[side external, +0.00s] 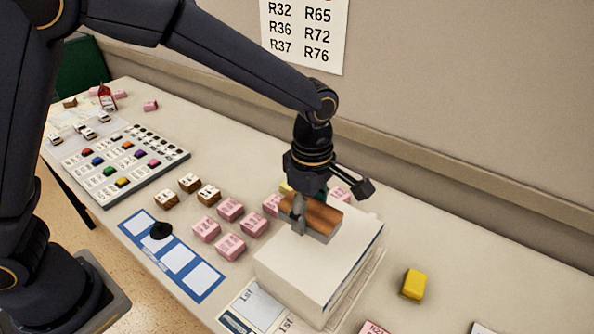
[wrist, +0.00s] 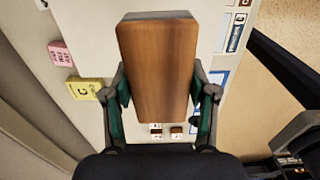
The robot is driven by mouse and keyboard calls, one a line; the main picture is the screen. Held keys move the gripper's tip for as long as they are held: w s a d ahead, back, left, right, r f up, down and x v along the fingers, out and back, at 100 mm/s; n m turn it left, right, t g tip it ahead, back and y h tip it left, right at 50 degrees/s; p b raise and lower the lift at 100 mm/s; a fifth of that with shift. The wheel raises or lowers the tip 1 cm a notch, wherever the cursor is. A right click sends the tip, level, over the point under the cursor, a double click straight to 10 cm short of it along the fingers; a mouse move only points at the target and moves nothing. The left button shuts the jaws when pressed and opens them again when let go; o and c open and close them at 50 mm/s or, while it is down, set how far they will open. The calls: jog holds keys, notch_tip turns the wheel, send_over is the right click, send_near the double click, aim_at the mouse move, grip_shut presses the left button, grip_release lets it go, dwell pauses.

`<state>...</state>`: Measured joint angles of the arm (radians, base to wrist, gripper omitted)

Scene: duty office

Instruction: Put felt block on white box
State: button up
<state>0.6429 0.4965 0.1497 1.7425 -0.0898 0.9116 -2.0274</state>
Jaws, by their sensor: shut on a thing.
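The felt block (side external: 322,216) has a brown wooden back and a grey felt layer. My gripper (side external: 303,214) is shut on it, with one finger on each long side in the wrist view (wrist: 159,95). There the block (wrist: 157,60) hides much of what lies below. The white box (side external: 318,258) stands on the table in the side view, with a broad, flat, clear top. The block appears over the far part of that top. I cannot tell whether it touches the box or hangs just above it.
Several pink blocks (side external: 229,247) lie left of the box, with a blue card (side external: 172,256) nearer the front edge. A yellow block (side external: 413,285) lies to its right. A button panel (side external: 120,162) is at the far left. The wall (side external: 450,120) runs behind the table.

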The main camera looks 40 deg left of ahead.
aim_at(323, 218)
jog(key=w+f, duration=0.1)
jog(key=w+d+f, duration=0.1)
jog(key=f, duration=0.1)
jog(key=shift+w+d+f, duration=0.15)
jog(key=shift+w+f, duration=0.15)
jog(key=shift+w, duration=0.1)
jog(key=shift+w+f, duration=0.15)
jog(key=shift+f, duration=1.55)
jog(key=shift+f, duration=0.1)
jog(key=o, duration=1.2)
